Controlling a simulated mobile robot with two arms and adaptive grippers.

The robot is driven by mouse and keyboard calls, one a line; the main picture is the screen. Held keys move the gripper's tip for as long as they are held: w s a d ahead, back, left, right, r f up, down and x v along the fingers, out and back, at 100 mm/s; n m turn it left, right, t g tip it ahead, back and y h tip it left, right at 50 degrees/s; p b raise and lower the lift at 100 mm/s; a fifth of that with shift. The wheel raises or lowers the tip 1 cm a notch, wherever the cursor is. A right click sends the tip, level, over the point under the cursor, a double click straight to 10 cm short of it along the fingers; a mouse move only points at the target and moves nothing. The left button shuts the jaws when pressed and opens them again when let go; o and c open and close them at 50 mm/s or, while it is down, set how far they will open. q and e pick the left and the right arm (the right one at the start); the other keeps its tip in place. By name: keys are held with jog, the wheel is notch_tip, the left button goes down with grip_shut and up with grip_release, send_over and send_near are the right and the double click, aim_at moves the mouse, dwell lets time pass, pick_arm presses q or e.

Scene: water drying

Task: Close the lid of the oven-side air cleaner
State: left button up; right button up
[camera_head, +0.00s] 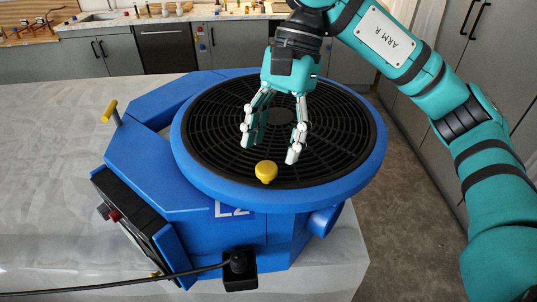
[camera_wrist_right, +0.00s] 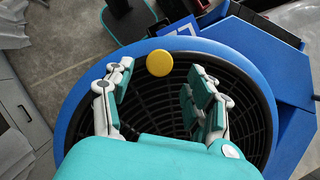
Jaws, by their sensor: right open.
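The blue air cleaner (camera_head: 160,180) stands on the pale table. Its round lid (camera_head: 372,170), with a blue rim and a black ringed grille, lies across the top; I cannot tell whether it sits fully flush. A yellow knob (camera_head: 266,172) stands near the grille's front edge. The lid (camera_wrist_right: 78,97) and knob (camera_wrist_right: 159,63) also show in the right wrist view. My right gripper (camera_head: 270,143) is open and empty over the grille, fingers pointing down, just behind the knob. In its wrist view the knob appears between and beyond the fingertips (camera_wrist_right: 160,78). My left gripper is not in view.
A yellow-topped post (camera_head: 110,110) rises at the cleaner's left. A black cable (camera_head: 130,288) runs left from a black box (camera_head: 239,268) at its front. The table (camera_head: 50,170) is clear to the left. Grey cabinets stand behind and right.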

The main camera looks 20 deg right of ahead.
aim_at(267, 166)
jog(key=shift+x, duration=1.15)
jog(key=shift+s+a+f+p, duration=0.2)
jog(key=shift+f+p, duration=0.15)
jog(key=shift+f, duration=0.3)
grip_shut()
